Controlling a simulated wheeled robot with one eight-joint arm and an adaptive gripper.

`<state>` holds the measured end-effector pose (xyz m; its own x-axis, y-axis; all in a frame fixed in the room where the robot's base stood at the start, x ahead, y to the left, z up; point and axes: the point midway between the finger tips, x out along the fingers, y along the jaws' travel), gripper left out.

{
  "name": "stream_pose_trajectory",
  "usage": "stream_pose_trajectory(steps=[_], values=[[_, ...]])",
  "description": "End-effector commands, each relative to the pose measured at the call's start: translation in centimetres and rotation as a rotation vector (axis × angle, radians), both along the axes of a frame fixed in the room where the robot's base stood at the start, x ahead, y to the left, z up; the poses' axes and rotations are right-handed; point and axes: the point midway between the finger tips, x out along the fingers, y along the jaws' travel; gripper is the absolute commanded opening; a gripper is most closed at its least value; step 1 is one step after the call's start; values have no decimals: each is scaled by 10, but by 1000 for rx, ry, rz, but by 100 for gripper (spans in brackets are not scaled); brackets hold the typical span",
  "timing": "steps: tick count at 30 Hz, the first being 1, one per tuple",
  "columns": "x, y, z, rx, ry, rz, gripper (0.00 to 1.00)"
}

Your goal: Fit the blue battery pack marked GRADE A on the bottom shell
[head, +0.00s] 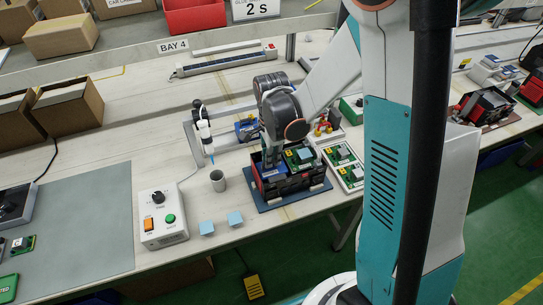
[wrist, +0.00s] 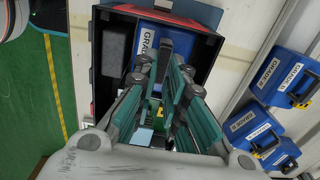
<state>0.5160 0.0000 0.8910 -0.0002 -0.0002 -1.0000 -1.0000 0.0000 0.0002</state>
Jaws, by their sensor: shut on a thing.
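A black bottom shell (head: 288,188) sits on a blue mat in the head view. It fills the top of the wrist view as a dark open tray (wrist: 97,60). A blue battery pack (wrist: 190,45) is inside its right part, with a white label reading GRADE; the grade letter is hidden by a finger. The pack also shows as blue in the shell in the head view (head: 274,173). My gripper (wrist: 168,54) points down into the shell, shut on the blue battery pack. My fingers hide how deep the pack sits.
A grey block (wrist: 116,46) lies left of the pack in the shell. Several blue packs (wrist: 285,75), some marked GRADE B, stand to the right. A grey cup (head: 217,180), a control box (head: 162,217) and a green board (head: 299,157) are close by.

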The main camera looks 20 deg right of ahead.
Motion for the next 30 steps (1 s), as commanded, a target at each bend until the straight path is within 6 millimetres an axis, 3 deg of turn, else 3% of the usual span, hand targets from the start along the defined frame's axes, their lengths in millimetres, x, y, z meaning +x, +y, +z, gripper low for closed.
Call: stream_pose_trajectory(steps=[4,6,8,20,26,30], values=[[0,0,-2,0,0,0,0],[0,0,-1,0,0,0,23],[0,0,-1,0,0,0,35],[0,0,1,0,0,0,35],[0,0,24,0,0,0,35],[0,0,51,0,0,0,35]])
